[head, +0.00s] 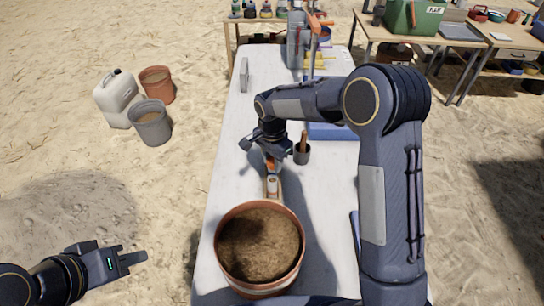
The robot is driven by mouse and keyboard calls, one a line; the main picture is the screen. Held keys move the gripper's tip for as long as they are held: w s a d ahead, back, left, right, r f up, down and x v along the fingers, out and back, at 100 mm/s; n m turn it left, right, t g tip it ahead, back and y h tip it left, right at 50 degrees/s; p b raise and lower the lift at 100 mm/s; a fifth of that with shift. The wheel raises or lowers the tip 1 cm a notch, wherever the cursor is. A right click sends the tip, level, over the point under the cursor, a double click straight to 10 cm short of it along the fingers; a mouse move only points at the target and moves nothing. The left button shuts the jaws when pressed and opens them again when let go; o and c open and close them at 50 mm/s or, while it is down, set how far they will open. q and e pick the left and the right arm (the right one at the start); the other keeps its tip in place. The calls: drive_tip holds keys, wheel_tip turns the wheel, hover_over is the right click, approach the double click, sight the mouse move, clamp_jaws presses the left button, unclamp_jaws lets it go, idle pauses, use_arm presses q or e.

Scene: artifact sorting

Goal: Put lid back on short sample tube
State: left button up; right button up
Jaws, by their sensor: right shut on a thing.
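My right gripper (270,157) reaches down over the middle of the table, shut on a small orange piece (271,165) that looks like the lid. The gripper hides most of this piece. Just below it in the picture, a short pale tube (272,185) stands in a narrow wooden holder (273,199). I cannot tell whether the orange piece touches the tube. My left gripper (138,257) is off to the left of the table, over the sand, with nothing visible in it; its finger gap is unclear.
A large pot of soil (222,245) stands at the table's near end, close to the holder. A dark cup (302,157) with a wooden-handled tool is right of my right gripper. A blue tray (330,132) lies behind my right arm.

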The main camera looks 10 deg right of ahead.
wheel_tip(320, 180, down, 3)
drive_tip(key=shift+w+r+b, duration=0.1)
drive_tip(key=shift+b, duration=0.6)
drive_tip(key=shift+f+b, duration=1)
drive_tip(key=shift+f, duration=0.4)
drive_tip(key=shift+f+b, duration=0.2)
drive_tip(key=shift+b, duration=0.35)
idle(0.6)
drive_tip(key=o, duration=1.5)
drive_tip(key=shift+r, duration=0.2)
drive_tip(key=shift+r+p, duration=2.35)
drive_tip(key=shift+r, duration=1)
